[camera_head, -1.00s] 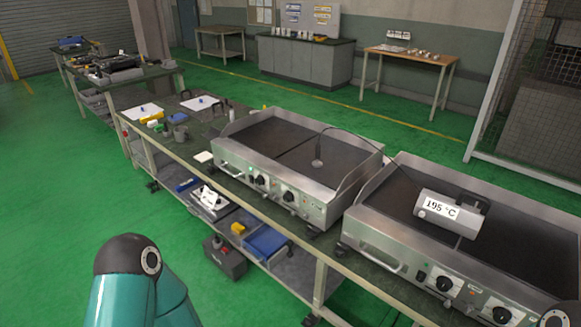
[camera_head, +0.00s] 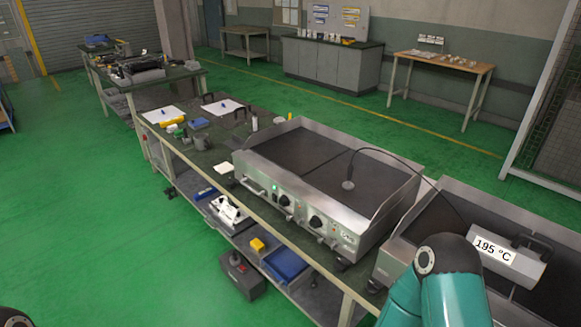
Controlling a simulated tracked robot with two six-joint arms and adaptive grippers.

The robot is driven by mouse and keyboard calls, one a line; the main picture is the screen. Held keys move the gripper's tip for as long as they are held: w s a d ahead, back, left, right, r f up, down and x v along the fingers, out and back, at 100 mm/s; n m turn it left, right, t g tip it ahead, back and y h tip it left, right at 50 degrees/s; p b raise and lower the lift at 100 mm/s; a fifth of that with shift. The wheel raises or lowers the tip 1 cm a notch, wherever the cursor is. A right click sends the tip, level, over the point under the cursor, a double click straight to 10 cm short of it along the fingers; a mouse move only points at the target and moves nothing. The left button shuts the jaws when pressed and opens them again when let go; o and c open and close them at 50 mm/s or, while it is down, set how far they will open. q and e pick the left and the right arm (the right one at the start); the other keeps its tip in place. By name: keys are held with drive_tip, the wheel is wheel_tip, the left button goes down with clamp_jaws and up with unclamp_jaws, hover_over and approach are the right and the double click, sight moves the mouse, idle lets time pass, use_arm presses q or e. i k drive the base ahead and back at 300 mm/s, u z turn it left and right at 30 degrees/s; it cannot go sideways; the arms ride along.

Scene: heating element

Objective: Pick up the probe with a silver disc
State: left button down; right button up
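The probe's silver disc (camera_head: 348,185) rests on the dark plate of the left griddle (camera_head: 300,165). A thin dark cable arcs from it to the right, to a silver cylindrical meter (camera_head: 500,248) reading 195 °C on the right griddle. Neither gripper is in view. A teal link of my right arm stands at the lower right, in front of the right griddle and partly hiding it. Only a small dark part of my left arm shows at the bottom left corner.
The griddles stand on a long workbench (camera_head: 225,168) with papers, a mug and small items at its far end. Its lower shelf holds a blue box (camera_head: 286,264) and other gear. Green floor (camera_head: 90,230) is clear to the left. A wooden table (camera_head: 442,62) stands behind.

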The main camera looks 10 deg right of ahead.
sight(347, 185)
drive_tip(key=u, duration=0.25)
drive_tip(key=i, duration=1.55)
drive_tip(key=z, duration=0.5)
